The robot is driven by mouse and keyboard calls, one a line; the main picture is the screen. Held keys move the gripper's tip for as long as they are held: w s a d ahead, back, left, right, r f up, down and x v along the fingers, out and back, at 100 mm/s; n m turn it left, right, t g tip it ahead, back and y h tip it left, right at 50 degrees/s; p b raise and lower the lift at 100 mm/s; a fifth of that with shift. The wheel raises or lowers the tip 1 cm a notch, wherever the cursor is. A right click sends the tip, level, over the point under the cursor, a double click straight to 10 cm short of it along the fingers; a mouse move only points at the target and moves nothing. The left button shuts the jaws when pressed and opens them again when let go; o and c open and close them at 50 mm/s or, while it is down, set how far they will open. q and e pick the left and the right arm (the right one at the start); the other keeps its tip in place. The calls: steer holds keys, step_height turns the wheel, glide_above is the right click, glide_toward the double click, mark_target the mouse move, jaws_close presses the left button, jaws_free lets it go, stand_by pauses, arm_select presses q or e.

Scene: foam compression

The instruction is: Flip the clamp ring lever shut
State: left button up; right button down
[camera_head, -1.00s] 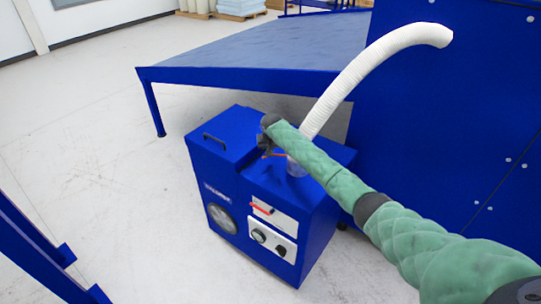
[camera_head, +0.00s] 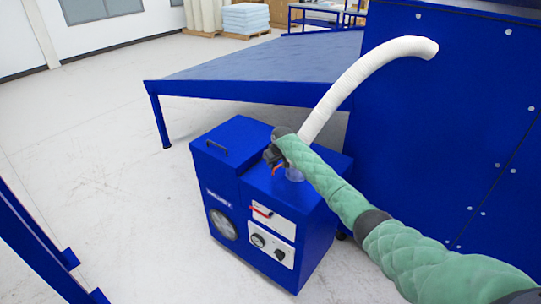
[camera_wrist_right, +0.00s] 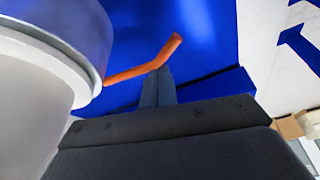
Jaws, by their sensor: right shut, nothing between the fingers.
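The clamp ring (camera_wrist_right: 88,35) is a grey metal band around the pale hose end, at the left of the right wrist view. Its orange lever (camera_wrist_right: 150,66) sticks out from the ring to the right, with its outer end bent upward. My right gripper (camera_wrist_right: 158,80) is shut and empty. Its fingertips are right at the lever near the bend; I cannot tell if they touch. In the head view my right gripper (camera_head: 271,156) is over the blue machine's top, left of the hose. A bit of the lever (camera_head: 277,168) shows beside it. My left gripper is not in view.
The blue machine (camera_head: 225,180) has a black top handle and a red handle (camera_head: 261,210) on its front. The white hose (camera_head: 350,80) rises to a large blue cabinet (camera_head: 450,110). A blue table (camera_head: 250,72) stands behind.

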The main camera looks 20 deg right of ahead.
steer(key=shift+w+d, duration=0.1)
stand_by(0.3)
steer(key=shift+w+d+b, duration=0.35)
steer(key=shift+w+b, duration=0.15)
steer(key=shift+b, duration=0.05)
steer(key=shift+d, duration=0.1)
